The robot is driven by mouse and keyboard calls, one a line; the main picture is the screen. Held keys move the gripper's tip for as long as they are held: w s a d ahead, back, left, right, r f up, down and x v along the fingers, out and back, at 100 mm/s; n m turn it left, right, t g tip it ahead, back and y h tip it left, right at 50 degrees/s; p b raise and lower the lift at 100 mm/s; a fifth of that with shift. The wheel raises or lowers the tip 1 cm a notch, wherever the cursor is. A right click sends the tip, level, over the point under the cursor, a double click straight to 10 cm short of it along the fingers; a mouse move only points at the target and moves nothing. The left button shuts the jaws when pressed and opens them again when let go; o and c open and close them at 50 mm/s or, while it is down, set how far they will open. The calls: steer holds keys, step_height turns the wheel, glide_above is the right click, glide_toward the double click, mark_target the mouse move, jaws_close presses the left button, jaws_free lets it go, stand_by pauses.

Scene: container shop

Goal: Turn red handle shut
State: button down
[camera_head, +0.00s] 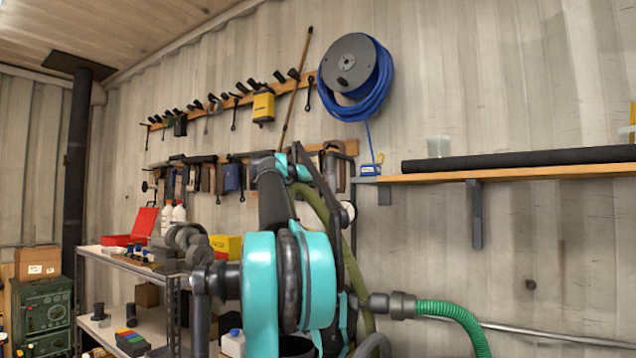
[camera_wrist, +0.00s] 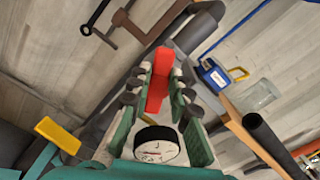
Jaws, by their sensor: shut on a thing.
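The red handle (camera_wrist: 158,80) shows in the wrist view as a flat red bar, upper middle, pointing up the picture. My teal gripper (camera_wrist: 161,72) has its two fingers on either side of it, closed on the bar. The far end of the handle meets a dark grey pipe-like part (camera_wrist: 200,32); how they join is not clear. In the head view my teal arm fills the lower middle, and I cannot make out the red handle there.
A wooden shelf (camera_head: 430,179) on the right holds a long black tube (camera_head: 520,158). A small blue box (camera_head: 370,170) sits at its left end. A blue hose reel (camera_head: 350,65) hangs above. A stocked shelf rack (camera_head: 120,262) stands left.

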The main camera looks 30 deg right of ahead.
steer(key=n, duration=0.8)
steer(key=f+n, duration=0.1)
steer(key=n, duration=0.2)
steer(key=shift+w+a+f+n, duration=0.1)
steer(key=shift+w+a+n, duration=0.05)
steer(key=shift+w+n, duration=0.25)
steer(key=shift+s, duration=0.1)
steer(key=c, duration=1.4)
jaws_free()
steer(key=v, duration=1.2)
